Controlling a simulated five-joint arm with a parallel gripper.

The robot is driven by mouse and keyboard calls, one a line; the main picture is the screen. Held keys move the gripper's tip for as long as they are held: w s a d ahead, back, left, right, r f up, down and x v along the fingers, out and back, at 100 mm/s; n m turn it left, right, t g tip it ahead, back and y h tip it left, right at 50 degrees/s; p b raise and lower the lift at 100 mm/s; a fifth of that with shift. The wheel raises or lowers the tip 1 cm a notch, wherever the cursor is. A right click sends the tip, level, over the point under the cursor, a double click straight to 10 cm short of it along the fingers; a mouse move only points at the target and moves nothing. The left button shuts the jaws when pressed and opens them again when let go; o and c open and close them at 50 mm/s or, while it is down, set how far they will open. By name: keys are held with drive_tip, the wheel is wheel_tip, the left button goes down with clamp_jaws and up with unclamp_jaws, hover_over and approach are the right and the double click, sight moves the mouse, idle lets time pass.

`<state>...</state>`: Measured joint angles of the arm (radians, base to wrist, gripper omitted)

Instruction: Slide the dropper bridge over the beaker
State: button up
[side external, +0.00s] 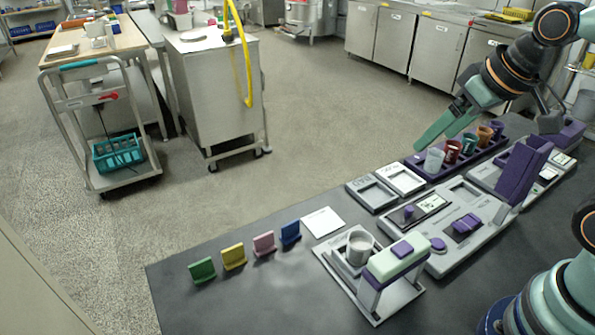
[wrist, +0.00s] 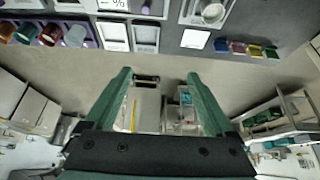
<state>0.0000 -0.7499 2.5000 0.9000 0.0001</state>
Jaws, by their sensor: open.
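The dropper bridge (side external: 398,256) has a pale green top with a purple block on it and stands on legs on a grey base plate (side external: 340,272). The beaker (side external: 360,247), a white-grey cup, sits on the same plate, to the left of the bridge and apart from its top. The beaker also shows at the top of the wrist view (wrist: 213,12); the bridge cannot be made out there.
A purple rack of coloured cups (side external: 452,152), small grey trays (side external: 372,193) and a purple-keyed machine (side external: 465,228) lie along the bench. Several coloured tabs (side external: 234,257) and a white card (side external: 322,222) stand or lie left of the plate. The bench front left is clear.

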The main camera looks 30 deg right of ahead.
drive_tip(key=shift+c, duration=0.9)
drive_tip(key=n+g, duration=0.6)
drive_tip(key=n, duration=1.2)
hover_over(402, 247)
wheel_tip(402, 247, down, 3)
wheel_tip(402, 247, down, 11)
drive_tip(key=shift+f, duration=0.15)
clamp_jaws()
